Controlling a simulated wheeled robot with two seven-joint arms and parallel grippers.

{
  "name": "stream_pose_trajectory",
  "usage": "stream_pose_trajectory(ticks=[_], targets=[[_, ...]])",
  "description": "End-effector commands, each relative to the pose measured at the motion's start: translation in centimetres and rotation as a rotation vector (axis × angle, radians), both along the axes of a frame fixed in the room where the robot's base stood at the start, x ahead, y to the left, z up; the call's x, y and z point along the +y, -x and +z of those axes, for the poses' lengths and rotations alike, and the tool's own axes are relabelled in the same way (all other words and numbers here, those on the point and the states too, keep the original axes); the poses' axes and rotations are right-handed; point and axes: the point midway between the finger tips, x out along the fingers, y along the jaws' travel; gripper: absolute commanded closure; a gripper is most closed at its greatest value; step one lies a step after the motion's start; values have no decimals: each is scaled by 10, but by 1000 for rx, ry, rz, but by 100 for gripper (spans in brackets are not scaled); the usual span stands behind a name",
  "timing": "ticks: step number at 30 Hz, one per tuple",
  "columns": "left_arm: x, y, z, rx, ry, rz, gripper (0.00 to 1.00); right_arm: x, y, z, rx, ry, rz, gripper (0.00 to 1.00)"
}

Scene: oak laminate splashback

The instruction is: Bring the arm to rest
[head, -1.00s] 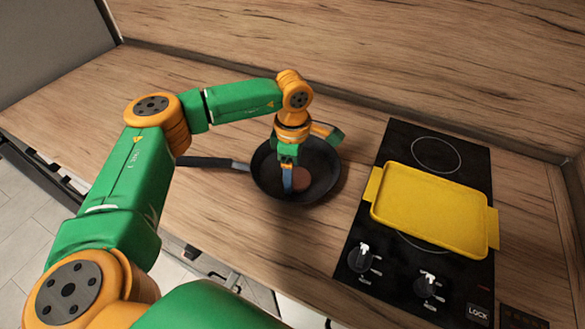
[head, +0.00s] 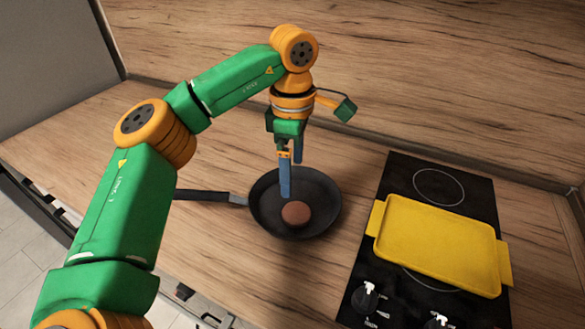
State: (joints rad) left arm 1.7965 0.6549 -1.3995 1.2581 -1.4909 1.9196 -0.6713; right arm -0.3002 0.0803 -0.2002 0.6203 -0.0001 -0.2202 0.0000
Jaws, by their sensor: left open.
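My left gripper (head: 291,178) points down above the frying pan (head: 322,216), with its two blue fingers apart and nothing between them. My left arm reaches in from the left and bends down over the pan. A round brown patty (head: 296,214) lies in the black pan, just below the fingertips and apart from them as far as the view shows. My right gripper is not in view.
The pan's handle (head: 205,195) points left over the wooden worktop (head: 225,240). A yellow tray (head: 440,243) rests on the black hob (head: 440,170) at the right. The wooden splashback (head: 430,80) rises behind. The worktop left of the pan is clear.

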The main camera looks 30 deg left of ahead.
Motion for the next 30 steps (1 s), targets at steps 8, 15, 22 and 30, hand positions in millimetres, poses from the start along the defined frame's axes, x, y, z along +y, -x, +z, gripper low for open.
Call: stream_pose_trajectory(ticks=[8,15,22,30], targets=[[0,0,5,1,0,-1,0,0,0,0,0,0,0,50],[0,0,9,0,0,0,0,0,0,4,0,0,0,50],[0,0,62,0,0,0,0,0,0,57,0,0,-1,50],[0,0,90,0,0,0,0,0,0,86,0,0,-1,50]])
